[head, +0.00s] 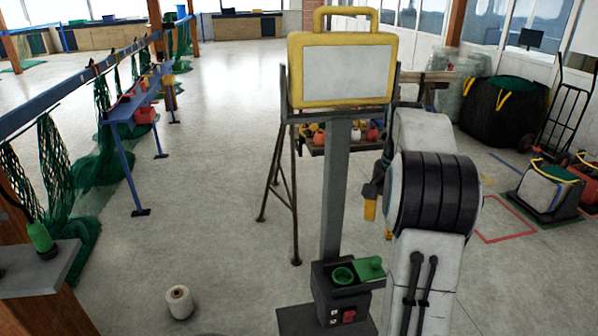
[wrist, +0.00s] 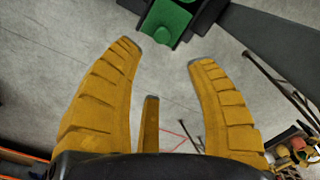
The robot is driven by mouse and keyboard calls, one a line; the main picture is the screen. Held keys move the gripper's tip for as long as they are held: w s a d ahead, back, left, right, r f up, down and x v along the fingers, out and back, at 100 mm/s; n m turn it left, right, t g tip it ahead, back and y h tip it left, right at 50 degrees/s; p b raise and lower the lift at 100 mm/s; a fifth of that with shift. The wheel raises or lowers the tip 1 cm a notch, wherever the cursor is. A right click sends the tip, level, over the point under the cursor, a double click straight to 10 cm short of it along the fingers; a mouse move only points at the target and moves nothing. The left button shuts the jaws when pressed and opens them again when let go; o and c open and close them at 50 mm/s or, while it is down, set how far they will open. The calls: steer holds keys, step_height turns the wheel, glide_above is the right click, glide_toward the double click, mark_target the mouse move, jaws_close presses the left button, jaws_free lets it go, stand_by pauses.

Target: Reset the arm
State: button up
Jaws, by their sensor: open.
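My gripper (wrist: 165,58) is open and empty. Its yellow ribbed fingers are spread in the wrist view, with floor between the tips. In the head view my arm stands in the right half, and the gripper (head: 378,220) is mostly hidden behind it, with yellow finger parts pointing down. A green block (wrist: 168,20) lies beyond the fingertips in the wrist view, apart from them. In the head view a green block (head: 370,268) and a round green piece (head: 343,275) sit on a dark box (head: 350,300) with a red button.
A grey post (head: 336,190) rises from the box; a yellow-rimmed panel (head: 343,72) is above. A tray (head: 345,148) of coloured items stands behind. A white spool (head: 179,302) lies on the floor.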

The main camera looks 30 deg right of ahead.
step_height(320, 180, down, 5)
steer(key=n, duration=0.3)
steer(key=shift+f, duration=0.2)
steer(key=s+a+n+t, duration=0.1)
steer(key=s+a+n, duration=0.2)
steer(key=s+a, duration=0.65)
steer(key=s+a+n, duration=0.3)
steer(key=s+a, duration=0.3)
steer(key=a, duration=0.6)
steer(key=a+r+n+t, duration=0.3)
steer(key=a, duration=0.2)
steer(key=shift+s+r, duration=0.25)
steer(key=shift+r, duration=0.15)
